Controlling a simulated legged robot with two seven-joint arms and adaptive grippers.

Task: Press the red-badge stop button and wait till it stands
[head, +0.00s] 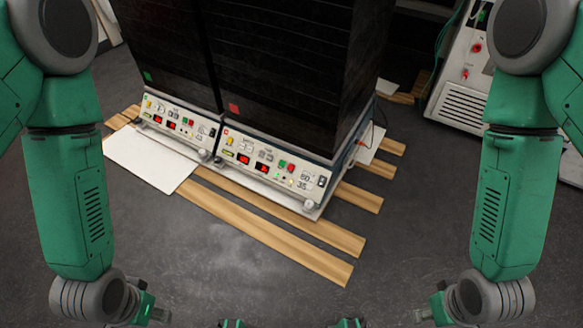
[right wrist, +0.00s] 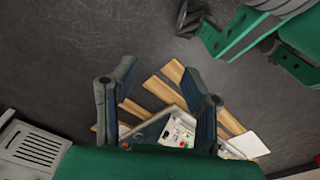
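The red-badge shaker (head: 290,60) is a tall dark unit, the right one of two side by side, with a red badge (head: 234,109) low on its front. Its pale control panel (head: 258,165) carries red displays, a yellow switch, and small green and red buttons (head: 291,168). In the right wrist view its panel (right wrist: 180,131) shows small, beyond my right gripper (right wrist: 157,72), whose fingers are apart and empty. Both grippers are well short of the panel. My left arm's end is low at left in the head view; its fingers are not clear.
A green-badge shaker (head: 165,50) with a similar panel adjoins on the left. Wooden slats (head: 270,230) and a white board (head: 150,158) lie on the floor in front. A white vented cabinet (head: 462,90) stands at right. The grey floor nearer me is clear.

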